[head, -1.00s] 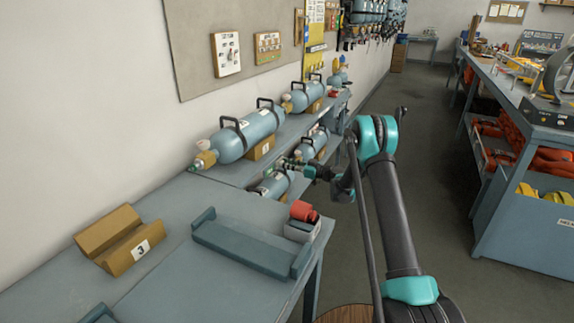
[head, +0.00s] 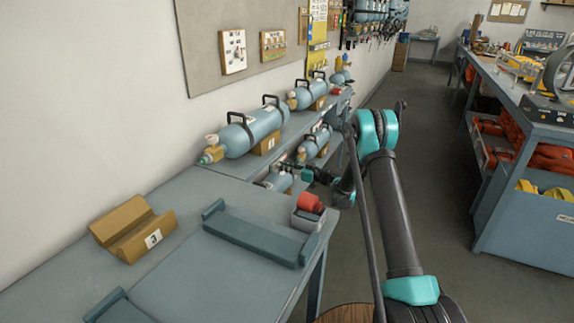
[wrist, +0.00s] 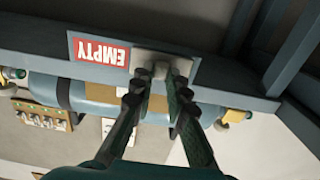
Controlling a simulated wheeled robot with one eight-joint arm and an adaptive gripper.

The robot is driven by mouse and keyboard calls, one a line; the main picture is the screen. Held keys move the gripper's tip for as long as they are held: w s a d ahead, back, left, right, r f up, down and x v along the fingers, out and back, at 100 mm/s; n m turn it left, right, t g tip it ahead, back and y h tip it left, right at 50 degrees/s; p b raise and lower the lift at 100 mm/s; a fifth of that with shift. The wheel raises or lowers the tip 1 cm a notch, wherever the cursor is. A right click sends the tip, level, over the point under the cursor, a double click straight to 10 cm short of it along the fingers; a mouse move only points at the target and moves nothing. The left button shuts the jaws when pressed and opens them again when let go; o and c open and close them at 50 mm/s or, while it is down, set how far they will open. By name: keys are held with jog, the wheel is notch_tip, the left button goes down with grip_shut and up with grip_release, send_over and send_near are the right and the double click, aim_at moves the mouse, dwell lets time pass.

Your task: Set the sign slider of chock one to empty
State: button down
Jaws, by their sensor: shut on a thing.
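Chock one (head: 267,144), a tan block with a "1" label, sits on the shelf under a blue cylinder (head: 250,132). In the wrist view, which looks upside down, a red sign (wrist: 100,52) on the shelf's front edge reads EMPTY. Beside it is a grey slider plate (wrist: 187,68) with a small knob (wrist: 160,69). My gripper (wrist: 159,73) is shut on the knob, with one finger on each side. In the head view my gripper (head: 284,166) is small at the shelf edge below chock one, and the sign cannot be made out.
A lower cylinder (head: 279,181) lies just under my gripper, and another (head: 315,143) beside it. In front stand an empty chock three (head: 133,230), a blue-grey tray (head: 255,236) and a small box with a red item (head: 310,208). The aisle floor (head: 425,150) is clear.

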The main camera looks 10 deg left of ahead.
jog(key=shift+s+a, duration=0.15)
jog(key=shift+s, duration=0.4)
jog(key=c, duration=1.5)
grip_release()
jog(key=v, duration=1.2)
jog(key=shift+r, duration=0.1)
